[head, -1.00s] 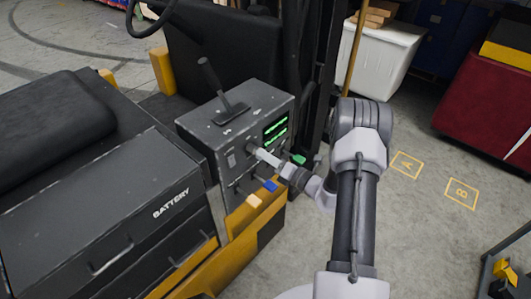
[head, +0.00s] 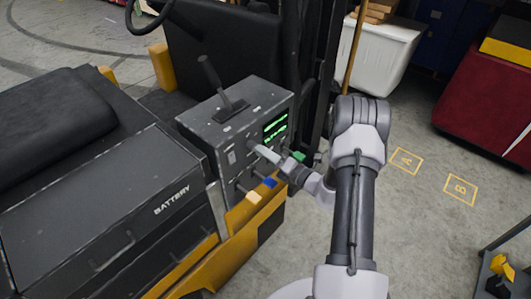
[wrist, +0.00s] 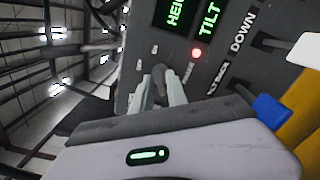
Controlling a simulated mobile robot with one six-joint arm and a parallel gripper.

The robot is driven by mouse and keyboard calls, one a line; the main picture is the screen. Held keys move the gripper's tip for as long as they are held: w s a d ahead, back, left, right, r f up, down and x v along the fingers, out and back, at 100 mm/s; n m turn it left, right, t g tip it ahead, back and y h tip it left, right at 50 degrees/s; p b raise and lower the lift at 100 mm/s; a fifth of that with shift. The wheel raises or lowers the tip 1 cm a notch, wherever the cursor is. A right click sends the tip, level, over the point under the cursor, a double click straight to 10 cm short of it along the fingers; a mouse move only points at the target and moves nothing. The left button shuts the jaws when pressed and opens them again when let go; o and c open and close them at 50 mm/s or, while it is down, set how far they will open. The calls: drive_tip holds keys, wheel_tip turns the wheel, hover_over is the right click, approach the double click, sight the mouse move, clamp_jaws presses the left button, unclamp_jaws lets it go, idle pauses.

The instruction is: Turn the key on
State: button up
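The dark grey control box (head: 205,135) stands on the truck's side. My gripper (head: 257,150) reaches its front face from the right, its fingertips at the panel. In the wrist view my two pale fingers (wrist: 160,88) stand on either side of a small grey key (wrist: 159,76) and appear shut on it. The key's base and slot are largely hidden by the fingers. The panel text runs steeply tilted in the wrist view, so my gripper is rolled relative to the panel. A red light (wrist: 196,53) glows beside the key.
Levers with tan (head: 254,197), blue (head: 270,183) and green (head: 298,157) ends stick out below and beside my gripper. A black lever (head: 212,78) rises from the box top. Green-lit displays (head: 276,128) face right.

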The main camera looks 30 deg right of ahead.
drive_tip(key=shift+o, duration=0.4)
drive_tip(key=v, duration=1.7)
drive_tip(key=shift+s+p, duration=0.25)
drive_tip(key=shift+p, duration=0.1)
drive_tip(key=shift+w+r, duration=0.1)
